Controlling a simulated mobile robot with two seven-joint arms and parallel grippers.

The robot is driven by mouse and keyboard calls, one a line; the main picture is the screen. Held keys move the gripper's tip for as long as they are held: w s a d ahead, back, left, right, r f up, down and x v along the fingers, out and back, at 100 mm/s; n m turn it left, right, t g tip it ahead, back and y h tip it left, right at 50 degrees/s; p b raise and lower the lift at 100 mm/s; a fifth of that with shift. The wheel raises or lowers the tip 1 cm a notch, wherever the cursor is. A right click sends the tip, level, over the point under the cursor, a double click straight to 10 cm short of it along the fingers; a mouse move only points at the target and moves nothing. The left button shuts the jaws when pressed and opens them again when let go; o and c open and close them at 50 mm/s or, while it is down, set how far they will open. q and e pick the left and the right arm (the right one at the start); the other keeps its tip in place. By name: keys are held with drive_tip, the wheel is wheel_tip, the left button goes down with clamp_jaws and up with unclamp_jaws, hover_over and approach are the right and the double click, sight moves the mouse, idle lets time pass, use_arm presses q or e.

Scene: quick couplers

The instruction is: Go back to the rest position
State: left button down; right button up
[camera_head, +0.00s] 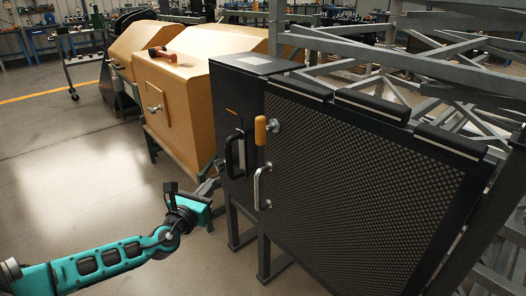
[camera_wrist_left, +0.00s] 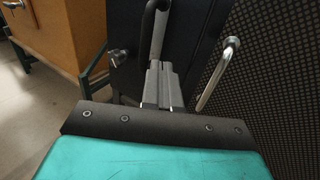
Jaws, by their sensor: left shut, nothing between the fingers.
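My left gripper (camera_head: 216,172) reaches in from the left in front of the dark cabinet (camera_head: 236,100). In the left wrist view its two grey fingers (camera_wrist_left: 160,82) are together with nothing between them. The fingertips point at the lower part of the black door handle (camera_wrist_left: 156,30), which also shows in the head view (camera_head: 234,155). I cannot tell whether they touch it. A silver handle (camera_head: 262,187) is just to the right, also in the left wrist view (camera_wrist_left: 215,72). My right gripper is not in view.
A black mesh panel (camera_head: 365,190) stands at the right, with a yellow-gripped lever (camera_head: 262,130) on its edge. An orange-tan cabinet (camera_head: 190,95) with a red-handled tool (camera_head: 162,54) on top stands left. Grey metal frames (camera_head: 440,60) fill the back right. The floor (camera_head: 90,180) at left is clear.

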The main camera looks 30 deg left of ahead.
use_arm(q)
drive_tip(key=s+d+f+n+g+h, duration=0.15)
drive_tip(key=s+d+f+n, duration=0.25)
drive_tip(key=d+n, duration=0.4)
drive_tip(key=s+d+f+n+g+h, duration=0.1)
drive_tip(key=s+d+f+n+g, duration=0.25)
drive_tip(key=d+n, duration=0.4)
drive_tip(key=s+d+f+n+g+h, duration=0.1)
drive_tip(key=s+d+f+n+h, duration=0.1)
drive_tip(key=s+d+f+n, duration=0.45)
drive_tip(key=s+d+r+n+g+h+p, duration=0.1)
drive_tip(key=s+d+r+n+h+p, duration=0.1)
drive_tip(key=d+r+n, duration=0.6)
drive_tip(key=s+a+r+n+y+p, duration=0.1)
drive_tip(key=a+r+p, duration=0.2)
drive_tip(key=r+p, duration=0.7)
drive_tip(key=p, duration=0.7)
drive_tip(key=shift+s+a, duration=0.25)
drive_tip(key=shift+a, duration=0.1)
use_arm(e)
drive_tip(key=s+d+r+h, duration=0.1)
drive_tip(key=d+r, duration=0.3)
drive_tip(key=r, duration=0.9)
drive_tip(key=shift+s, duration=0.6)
